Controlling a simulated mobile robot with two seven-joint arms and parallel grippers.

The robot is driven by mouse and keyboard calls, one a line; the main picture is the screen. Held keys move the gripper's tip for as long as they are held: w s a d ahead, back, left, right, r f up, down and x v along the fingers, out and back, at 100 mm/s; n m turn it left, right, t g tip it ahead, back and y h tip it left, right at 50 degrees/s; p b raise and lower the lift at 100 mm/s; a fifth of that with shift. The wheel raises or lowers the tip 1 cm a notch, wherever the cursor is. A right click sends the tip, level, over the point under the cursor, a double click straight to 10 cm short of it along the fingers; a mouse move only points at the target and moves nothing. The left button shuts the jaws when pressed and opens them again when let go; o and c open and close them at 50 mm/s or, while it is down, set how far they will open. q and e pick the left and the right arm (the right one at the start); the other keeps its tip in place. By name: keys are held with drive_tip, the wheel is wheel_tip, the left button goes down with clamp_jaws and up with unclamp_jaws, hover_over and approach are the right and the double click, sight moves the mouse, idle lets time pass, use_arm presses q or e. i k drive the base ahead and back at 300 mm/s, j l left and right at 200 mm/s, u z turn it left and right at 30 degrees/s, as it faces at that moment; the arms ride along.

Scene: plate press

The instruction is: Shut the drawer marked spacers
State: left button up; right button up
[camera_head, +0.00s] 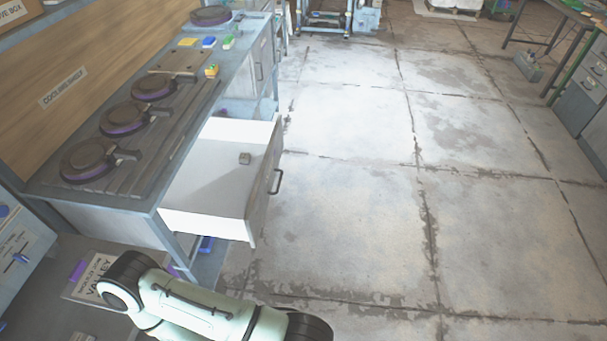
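A white drawer (207,199) stands pulled out to the right from under the bench at left. Its front faces right and carries a dark bar handle (277,182). No label on it can be read from here, so I cannot tell whether it is the one marked spacers. Neither gripper is in view.
The bench top (60,188) holds several round dark plates with purple rims and a few small coloured blocks. Farther back is a closed front with a handle (262,70). The concrete floor (350,190) right of the drawer is clear. Another bench stands far right.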

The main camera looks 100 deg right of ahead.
sight(211, 195)
drive_tip(key=l+z, duration=0.2)
drive_tip(key=z, duration=2.85)
